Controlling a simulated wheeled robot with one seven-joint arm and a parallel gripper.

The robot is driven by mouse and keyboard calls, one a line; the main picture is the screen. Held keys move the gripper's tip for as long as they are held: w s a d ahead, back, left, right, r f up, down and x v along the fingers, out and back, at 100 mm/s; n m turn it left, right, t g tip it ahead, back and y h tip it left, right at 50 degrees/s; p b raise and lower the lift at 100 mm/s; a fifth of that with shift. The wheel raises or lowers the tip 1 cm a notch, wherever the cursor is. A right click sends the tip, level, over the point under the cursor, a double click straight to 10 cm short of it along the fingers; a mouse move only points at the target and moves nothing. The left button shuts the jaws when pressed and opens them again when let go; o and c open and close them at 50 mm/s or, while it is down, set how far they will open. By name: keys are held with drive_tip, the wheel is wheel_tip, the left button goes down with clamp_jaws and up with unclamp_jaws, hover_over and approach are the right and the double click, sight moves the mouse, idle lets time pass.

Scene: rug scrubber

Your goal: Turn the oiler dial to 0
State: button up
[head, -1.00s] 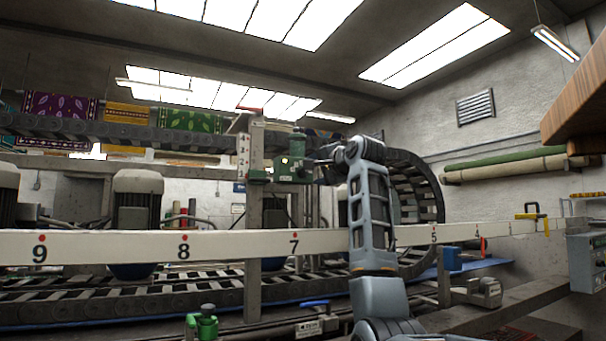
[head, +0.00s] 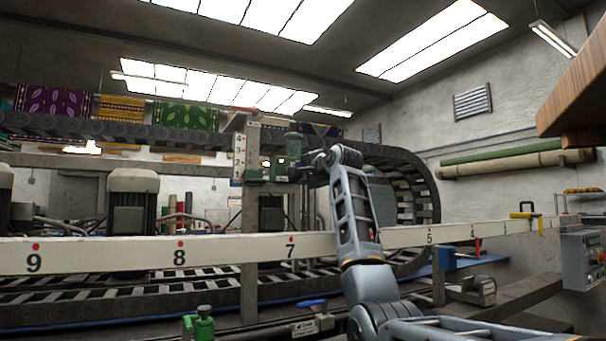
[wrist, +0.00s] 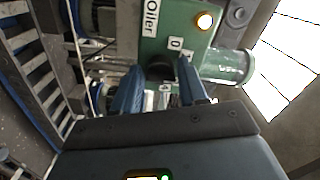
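The green oiler (wrist: 183,18) fills the upper middle of the wrist view, with an "Oiler" label and a lit pale lamp. Its black dial (wrist: 160,67) sits between small plates marked 0 (wrist: 175,43) and 1 (wrist: 165,88). I cannot tell which way the dial points. My gripper (wrist: 159,66) is open, with one blue finger on each side of the dial; I cannot tell whether they touch it. In the head view the oiler (head: 280,170) is on the grey post beside a numbered scale, and my gripper is at its right, mostly hidden by my wrist.
A long white numbered rail (head: 120,253) crosses in front, behind my arm. A cable chain (head: 415,180) curves at the right. A blue-handled valve (head: 311,304) and a green fitting (head: 203,323) are low in front. A control box (head: 583,258) stands far right.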

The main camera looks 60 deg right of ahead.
drive_tip(key=c, duration=0.7)
drive_tip(key=n, duration=0.3)
drive_tip(key=shift+n, duration=0.3)
drive_tip(key=n, duration=0.3)
drive_tip(key=shift+f+n, duration=0.1)
drive_tip(key=shift+n, duration=0.2)
drive_tip(key=n, duration=0.6)
drive_tip(key=shift+n, duration=0.3)
drive_tip(key=o, duration=1)
